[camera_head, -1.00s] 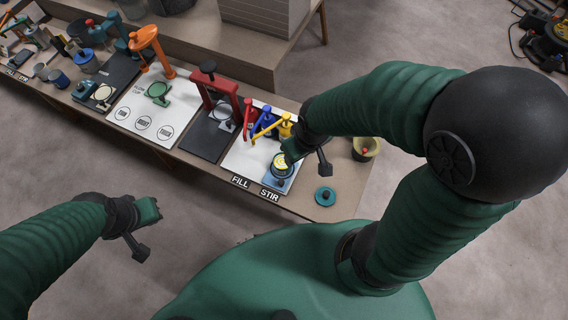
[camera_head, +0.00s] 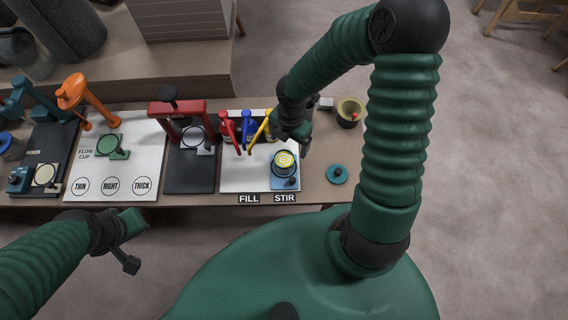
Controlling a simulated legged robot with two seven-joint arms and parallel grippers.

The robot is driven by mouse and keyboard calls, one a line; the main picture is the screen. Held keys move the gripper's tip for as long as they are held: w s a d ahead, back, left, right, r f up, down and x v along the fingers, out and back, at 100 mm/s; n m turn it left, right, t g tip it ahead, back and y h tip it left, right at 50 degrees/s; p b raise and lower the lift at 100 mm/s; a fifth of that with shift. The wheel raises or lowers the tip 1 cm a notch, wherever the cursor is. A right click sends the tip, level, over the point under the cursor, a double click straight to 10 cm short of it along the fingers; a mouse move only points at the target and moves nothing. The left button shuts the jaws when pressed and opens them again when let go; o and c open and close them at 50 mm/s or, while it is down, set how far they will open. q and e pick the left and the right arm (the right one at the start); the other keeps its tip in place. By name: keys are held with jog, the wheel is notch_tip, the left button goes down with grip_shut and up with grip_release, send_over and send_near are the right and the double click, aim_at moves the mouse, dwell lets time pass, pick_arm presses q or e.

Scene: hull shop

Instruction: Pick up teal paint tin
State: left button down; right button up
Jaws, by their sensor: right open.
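A small tin (camera_head: 284,164) with a teal-blue side and an open top showing yellow and white paint stands upright on the blue pad (camera_head: 279,184) at the STIR label. A teal lid with a dark knob (camera_head: 337,174) lies on the table to its right. My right gripper (camera_head: 294,138) is open and empty, just behind and above the tin, apart from it as far as I can see. My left gripper (camera_head: 135,226) hangs in front of the table, far from the tin; its jaw state is unclear.
Red, blue and yellow dispensers (camera_head: 247,129) stand close to the left of my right gripper. A red press (camera_head: 186,125), an orange stand (camera_head: 78,92) and a flow cup card (camera_head: 115,170) stand further left. An olive pot (camera_head: 350,111) stands at the back right.

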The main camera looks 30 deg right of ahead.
jog(key=b, duration=0.2)
send_near(284, 165)
jog(key=f, duration=0.1)
jog(key=a+f+b, duration=0.1)
jog(key=f, duration=0.1)
jog(key=f+b, duration=0.2)
jog(key=f, duration=0.1)
jog(key=shift+d, duration=0.3)
jog(key=shift+d+f, duration=0.25)
jog(key=shift+w+d, duration=0.1)
jog(key=shift+d, duration=0.05)
jog(key=shift+r, duration=0.15)
jog(key=c, duration=0.3)
jog(key=shift+a+r, duration=0.1)
jog(key=shift+a, duration=0.4)
jog(key=c, duration=0.5)
jog(key=shift+c, duration=1.1)
pick_arm(q)
jog(key=s+x, duration=0.1)
jog(key=x, duration=0.4)
jog(key=shift+a+f, duration=0.35)
jog(key=shift+f, duration=0.2)
pick_arm(e)
jog(key=shift+d, duration=0.2)
jog(key=c, duration=0.7)
